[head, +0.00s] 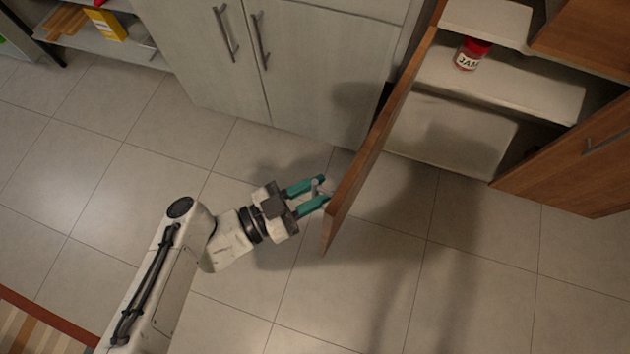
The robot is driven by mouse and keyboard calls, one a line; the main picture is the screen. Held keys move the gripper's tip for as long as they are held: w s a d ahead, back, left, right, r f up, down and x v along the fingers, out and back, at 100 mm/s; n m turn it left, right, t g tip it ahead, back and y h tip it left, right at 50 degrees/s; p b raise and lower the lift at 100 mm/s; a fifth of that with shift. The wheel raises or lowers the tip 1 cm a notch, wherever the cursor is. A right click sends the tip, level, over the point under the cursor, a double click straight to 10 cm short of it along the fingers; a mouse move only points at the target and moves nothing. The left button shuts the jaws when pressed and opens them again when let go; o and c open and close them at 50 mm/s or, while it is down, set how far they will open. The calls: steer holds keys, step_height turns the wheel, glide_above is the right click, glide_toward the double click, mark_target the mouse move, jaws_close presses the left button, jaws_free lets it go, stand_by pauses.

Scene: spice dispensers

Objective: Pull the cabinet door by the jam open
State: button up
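The brown wooden cabinet door (372,155) by the jam stands wide open, swung out from the cabinet and seen nearly edge-on. The jam jar (468,54), with a red lid and a white label, stands on a pale shelf inside the cabinet. My gripper (318,190) is at the outer face of the door near its free edge. Its two teal fingers are apart. A small grey piece, seemingly the door handle (315,185), shows between them near the upper finger. Whether the fingers press on it cannot be told.
A second brown door (580,165) stands partly open at the right. Grey cabinet doors (305,70) with bar handles are shut behind my gripper. A shelf with a yellow box (105,25) is at the top left. The tiled floor (340,300) in front is clear.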

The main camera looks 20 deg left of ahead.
steer(key=v, duration=1)
steer(key=shift+s+a, duration=0.3)
stand_by(0.4)
